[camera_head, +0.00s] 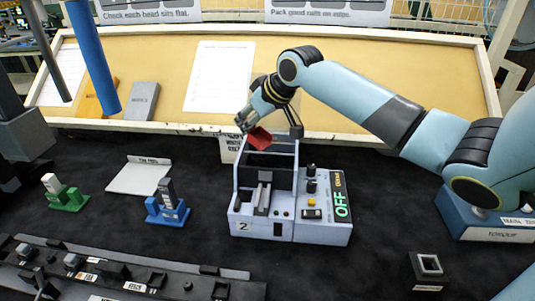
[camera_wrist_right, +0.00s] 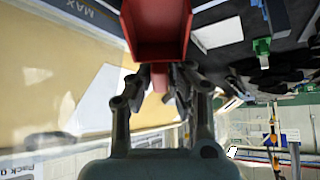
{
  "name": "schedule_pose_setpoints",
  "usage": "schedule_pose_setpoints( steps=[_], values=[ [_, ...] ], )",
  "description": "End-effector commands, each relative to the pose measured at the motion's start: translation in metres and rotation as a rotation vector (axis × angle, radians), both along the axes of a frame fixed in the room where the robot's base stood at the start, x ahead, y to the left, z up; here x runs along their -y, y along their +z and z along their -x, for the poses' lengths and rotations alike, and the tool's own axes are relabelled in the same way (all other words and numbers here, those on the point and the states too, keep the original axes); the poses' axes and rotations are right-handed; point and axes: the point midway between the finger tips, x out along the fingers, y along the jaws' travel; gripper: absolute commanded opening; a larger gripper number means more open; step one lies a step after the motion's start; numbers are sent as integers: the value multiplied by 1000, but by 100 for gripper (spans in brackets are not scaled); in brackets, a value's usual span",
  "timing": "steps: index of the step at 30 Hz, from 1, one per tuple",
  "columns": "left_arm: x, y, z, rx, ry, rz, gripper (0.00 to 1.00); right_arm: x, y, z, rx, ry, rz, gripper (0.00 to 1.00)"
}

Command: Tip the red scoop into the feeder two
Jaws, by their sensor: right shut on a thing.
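The red scoop (camera_head: 259,138) is in my right gripper (camera_head: 268,113), which is shut on its handle. The scoop is tilted just above the open hopper of feeder two (camera_head: 262,228), a grey box marked 2. In the right wrist view the scoop (camera_wrist_right: 157,30) shows its plain red inside, with no parts visible in it. My right gripper (camera_wrist_right: 160,78) closes around its handle there. The feeder's side panel reads OFF in green. The hopper's floor is dark, and I cannot tell what lies in it. My left gripper is not in view.
Left of the feeder stand a blue holder (camera_head: 167,207), a white tray (camera_head: 140,177) and a green holder (camera_head: 65,196). A dark rail (camera_head: 135,277) with clips lies in front. A small grey socket block (camera_head: 429,268) sits front right. The dark mat right of the feeder is mostly clear.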

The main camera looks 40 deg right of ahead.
Motion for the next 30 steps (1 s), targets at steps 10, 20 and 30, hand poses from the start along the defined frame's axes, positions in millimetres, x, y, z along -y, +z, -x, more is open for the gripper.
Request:
schedule_pose_setpoints(
  steps=[10, 20, 30],
  values=[
    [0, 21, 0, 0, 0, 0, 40, 0, 12, -1, -50, -1, 4, 0],
    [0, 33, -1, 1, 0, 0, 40, 0, 35, -2, -253, -1, 23, 0],
    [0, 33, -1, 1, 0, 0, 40, 0, 40, 0, -313, 0, 27, 0]
  ],
)
